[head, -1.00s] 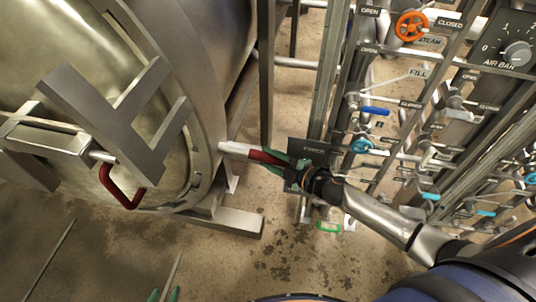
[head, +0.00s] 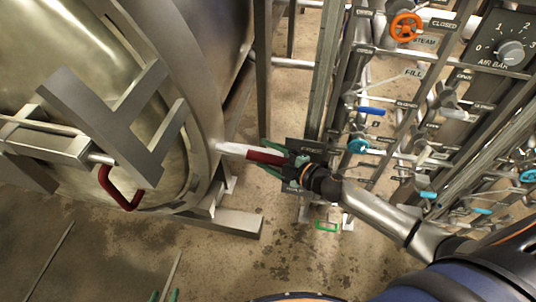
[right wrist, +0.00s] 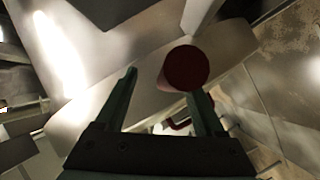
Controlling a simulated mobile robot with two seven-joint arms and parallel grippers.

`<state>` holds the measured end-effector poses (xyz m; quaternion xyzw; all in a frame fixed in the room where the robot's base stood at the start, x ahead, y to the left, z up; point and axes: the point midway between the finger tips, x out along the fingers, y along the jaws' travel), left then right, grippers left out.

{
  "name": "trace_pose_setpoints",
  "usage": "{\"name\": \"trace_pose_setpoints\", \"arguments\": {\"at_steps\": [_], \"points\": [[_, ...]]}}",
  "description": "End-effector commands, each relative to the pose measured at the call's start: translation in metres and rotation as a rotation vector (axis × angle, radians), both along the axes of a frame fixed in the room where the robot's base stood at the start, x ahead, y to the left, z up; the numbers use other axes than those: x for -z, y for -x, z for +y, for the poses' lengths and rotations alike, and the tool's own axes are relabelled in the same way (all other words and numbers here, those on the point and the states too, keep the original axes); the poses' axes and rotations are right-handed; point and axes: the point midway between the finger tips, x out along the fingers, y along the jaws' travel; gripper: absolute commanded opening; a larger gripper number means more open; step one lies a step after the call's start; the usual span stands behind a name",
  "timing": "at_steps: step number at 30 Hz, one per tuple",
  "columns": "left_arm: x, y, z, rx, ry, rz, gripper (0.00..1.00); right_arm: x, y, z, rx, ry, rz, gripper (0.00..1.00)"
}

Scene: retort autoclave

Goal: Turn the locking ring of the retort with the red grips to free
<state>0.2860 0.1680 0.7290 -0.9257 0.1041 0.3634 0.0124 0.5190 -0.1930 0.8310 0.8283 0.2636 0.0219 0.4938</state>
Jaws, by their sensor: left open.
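The retort (head: 60,60) fills the left of the head view, with its steel locking ring (head: 190,95) around the front. A white lever with a red grip (head: 265,157) sticks out from the ring to the right. My right gripper (head: 268,156) is at this grip, its green fingers spread to either side of it. In the right wrist view the round red end (right wrist: 187,67) overlaps the right fingertip, and the fingers are apart; contact is unclear. A bent red handle (head: 118,190) sits lower left on the door. My left gripper (head: 165,296) barely shows at the bottom edge, open.
A rack of pipes and valves stands at the right, with an orange wheel (head: 406,27), blue handles (head: 370,111) and an air dial (head: 511,51). A dark sign plate (head: 312,150) is behind my right gripper. Open floor (head: 300,260) lies below.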

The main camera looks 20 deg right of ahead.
Motion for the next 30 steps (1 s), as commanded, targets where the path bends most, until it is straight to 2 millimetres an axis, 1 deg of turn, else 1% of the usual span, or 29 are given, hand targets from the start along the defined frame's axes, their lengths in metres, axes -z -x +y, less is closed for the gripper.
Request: {"name": "trace_pose_setpoints", "arguments": {"at_steps": [8, 13, 17, 24, 30], "points": [[0.0, 0.0, -0.001, 0.001, 0.001, 0.0, 0.5, 0.001, 0.0, 0.001, -0.001, -0.001, 0.001, 0.68], [0.0, 0.0, -0.001, 0.001, 0.001, -0.001, 0.5, 0.0, 0.009, -0.004, 0.0, 0.0, 0.003, 0.68], [-0.001, 0.0, -0.001, 0.001, 0.001, -0.001, 0.5, -0.004, 0.027, -0.013, 0.0, 0.001, 0.006, 0.68], [0.001, 0.0, -0.001, 0.001, 0.001, -0.002, 0.5, -0.014, 0.064, -0.033, -0.001, 0.0, 0.005, 0.68], [0.002, -0.001, -0.001, 0.001, 0.001, -0.002, 0.5, -0.021, 0.09, -0.047, 0.0, 0.0, 0.003, 0.68]]}}
